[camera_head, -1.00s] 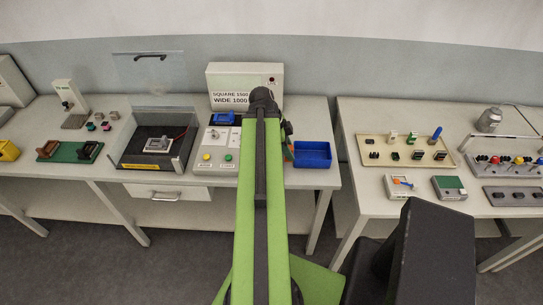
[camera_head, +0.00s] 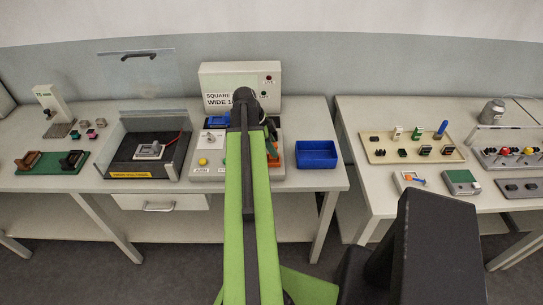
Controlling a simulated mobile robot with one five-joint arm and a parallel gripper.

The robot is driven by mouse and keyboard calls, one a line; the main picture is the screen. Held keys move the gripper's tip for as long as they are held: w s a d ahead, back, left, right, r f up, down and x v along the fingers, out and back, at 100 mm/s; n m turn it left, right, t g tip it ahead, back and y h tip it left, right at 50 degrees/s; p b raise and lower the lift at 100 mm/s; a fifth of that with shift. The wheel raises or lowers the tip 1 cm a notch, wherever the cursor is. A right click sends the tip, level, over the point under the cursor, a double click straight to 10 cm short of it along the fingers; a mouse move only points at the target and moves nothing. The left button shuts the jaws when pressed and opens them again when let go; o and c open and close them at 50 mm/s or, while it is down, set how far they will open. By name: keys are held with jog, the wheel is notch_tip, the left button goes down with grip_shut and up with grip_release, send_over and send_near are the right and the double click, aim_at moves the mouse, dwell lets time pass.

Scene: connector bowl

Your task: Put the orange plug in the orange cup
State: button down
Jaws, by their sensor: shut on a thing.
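My green arm reaches out over the middle of the left table. My gripper (camera_head: 271,146) hangs at its far end, above the right edge of the grey test panel, and is mostly hidden behind the arm link. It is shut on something. An orange piece (camera_head: 274,160) shows at its lower end and looks like the orange plug, though its shape is partly covered. I cannot make out the orange cup as a separate thing; the arm hides part of the panel.
A blue bin (camera_head: 317,154) stands just right of the gripper. Left of the arm are the grey panel (camera_head: 209,173) with a yellow button and a black tray with a clear cover (camera_head: 143,175). A labelled box (camera_head: 240,75) stands behind. The right table (camera_head: 361,190) holds connector boards.

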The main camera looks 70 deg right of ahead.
notch_tip(320, 180, down, 3)
jog(key=shift+w+r+b, duration=0.1)
jog(key=shift+w+b, duration=0.05)
jog(key=shift+b, duration=0.55)
jog(key=shift+r, duration=0.2)
jog(key=shift+f, duration=0.1)
jog(key=c, duration=1.6)
grip_release()
jog(key=shift+f, duration=0.15)
jog(key=o, duration=0.5)
jog(key=shift+r+p, duration=0.45)
jog(key=p+v, duration=1)
jog(key=v, duration=0.1)
jog(key=shift+w+r+p, duration=0.2)
jog(key=shift+p, duration=0.1)
